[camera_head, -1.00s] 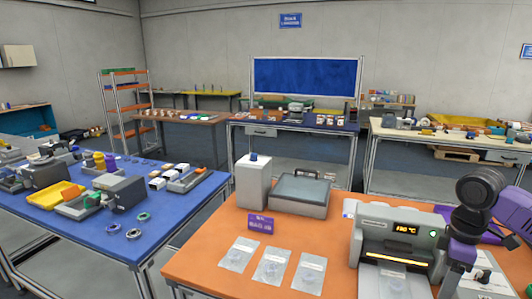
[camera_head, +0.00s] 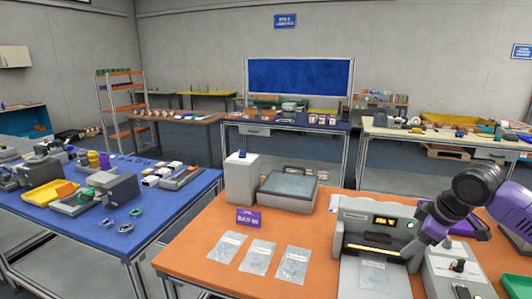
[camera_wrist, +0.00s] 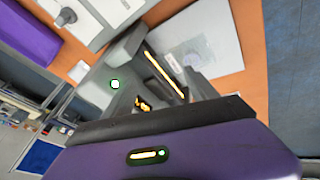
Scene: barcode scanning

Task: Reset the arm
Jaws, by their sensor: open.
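My arm reaches in from the right in the head view, with purple and black links. My gripper (camera_head: 418,248) points down beside the right end of the grey sealing machine (camera_head: 352,228). It is open and I see nothing held. In the wrist view, the purple gripper housing fills the bottom, with a lit yellow and green indicator. Beyond it, the sealing machine shows its glowing strip (camera_wrist: 165,75), with a clear bag (camera_wrist: 200,52) on its pale plate. The fingertips are hard to make out against the grey machine.
An orange table (camera_head: 205,252) holds several clear bags, a purple sign (camera_head: 249,218), a white box (camera_head: 241,180) and a grey scale (camera_head: 288,190). A grey control box (camera_head: 455,270) stands right of the sealer. A cluttered blue table (camera_head: 150,222) is at left.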

